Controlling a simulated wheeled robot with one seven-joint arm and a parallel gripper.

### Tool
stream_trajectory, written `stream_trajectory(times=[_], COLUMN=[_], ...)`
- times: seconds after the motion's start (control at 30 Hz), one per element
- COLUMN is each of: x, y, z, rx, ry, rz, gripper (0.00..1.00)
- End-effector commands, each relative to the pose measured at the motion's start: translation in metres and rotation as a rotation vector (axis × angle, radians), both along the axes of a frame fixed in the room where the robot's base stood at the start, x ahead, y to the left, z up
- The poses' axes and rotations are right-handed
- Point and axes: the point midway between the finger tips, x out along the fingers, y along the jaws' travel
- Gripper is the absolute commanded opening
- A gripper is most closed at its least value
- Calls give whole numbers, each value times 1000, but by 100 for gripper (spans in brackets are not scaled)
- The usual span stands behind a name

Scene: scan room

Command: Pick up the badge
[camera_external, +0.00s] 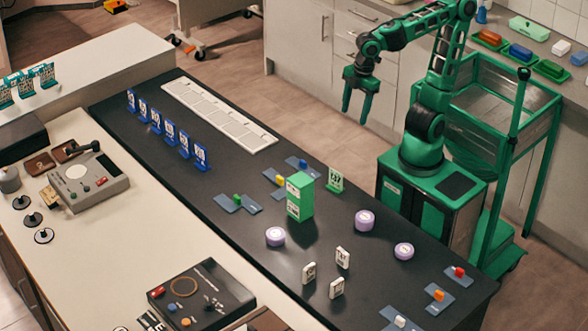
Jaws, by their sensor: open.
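I cannot tell for sure which thing is the badge. Possible ones are the small white upright tags with dark markings, one (342,257) and two more (309,272) (336,288) near it, on the dark counter (330,224). Flat slate-blue pieces with coloured blocks also lie there, one with a green block (238,201) and one with a red block (459,275). My gripper (357,115) is open and empty, pointing down in the air near the counter's far side. It appears apart from everything on the counter.
A green box (300,196) stands mid-counter, with a green numbered stand (335,179) behind it. Round lilac-topped containers (364,220) stand nearby. A row of blue numbered stands (170,133) and a white compartment strip (215,115) lie left. A control box (201,297) sits in front.

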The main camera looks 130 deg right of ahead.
Motion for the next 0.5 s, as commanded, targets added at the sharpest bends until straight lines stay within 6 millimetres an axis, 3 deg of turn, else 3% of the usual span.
stream_trajectory(times=[0.27, 0.5], x=[79, 142], y=[16, 44], z=[-21, -32], rx=[-162, -354], ry=[-61, -95], rz=[507, 938], gripper=[58, 58])
